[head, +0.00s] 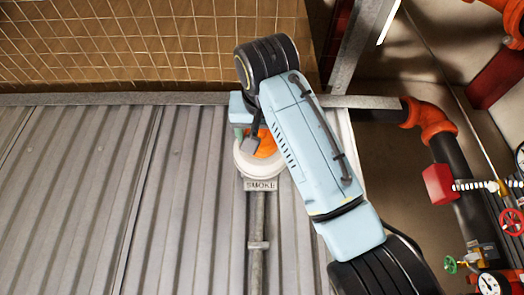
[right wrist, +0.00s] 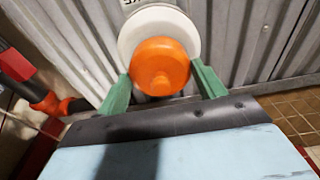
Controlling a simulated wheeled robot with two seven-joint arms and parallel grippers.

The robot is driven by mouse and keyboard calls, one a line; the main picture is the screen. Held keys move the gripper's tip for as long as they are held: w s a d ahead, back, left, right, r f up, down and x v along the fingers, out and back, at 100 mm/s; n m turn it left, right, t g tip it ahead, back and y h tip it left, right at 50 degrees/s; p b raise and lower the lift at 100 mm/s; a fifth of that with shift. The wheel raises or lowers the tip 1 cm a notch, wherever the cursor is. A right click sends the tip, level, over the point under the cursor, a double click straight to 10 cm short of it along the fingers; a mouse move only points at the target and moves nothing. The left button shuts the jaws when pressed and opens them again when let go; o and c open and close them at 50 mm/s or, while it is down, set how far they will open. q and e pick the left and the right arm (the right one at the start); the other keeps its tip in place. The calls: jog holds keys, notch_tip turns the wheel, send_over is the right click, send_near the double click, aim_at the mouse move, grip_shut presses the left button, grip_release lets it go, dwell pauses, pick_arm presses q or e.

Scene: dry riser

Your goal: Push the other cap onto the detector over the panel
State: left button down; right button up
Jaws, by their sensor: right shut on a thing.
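The white round smoke detector (head: 243,162) is on the corrugated metal wall, with a SMOKE label (head: 261,185) just below it. The detector (right wrist: 130,35) also shows in the right wrist view. An orange cap (head: 266,145) is in front of the detector's face, and my arm partly covers both in the head view. In the right wrist view the cap (right wrist: 160,62) is between the green fingers of my right gripper (right wrist: 160,76), which is shut on it. The cap overlaps the detector's disc; I cannot tell whether they touch. My left gripper is not in view.
A grey conduit (head: 257,225) runs down the wall below the label. A metal rail (head: 100,99) and yellow-brown tiles (head: 110,40) lie beyond the corrugated sheet. Red and black pipes (head: 440,140), valve wheels and gauges stand at the right. The left part of the wall is clear.

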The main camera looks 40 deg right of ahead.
jog(key=shift+w+d, duration=0.35)
jog(key=o, duration=1)
jog(key=shift+s+a, duration=0.1)
jog(key=b+v, duration=0.4)
jog(key=v, duration=0.9)
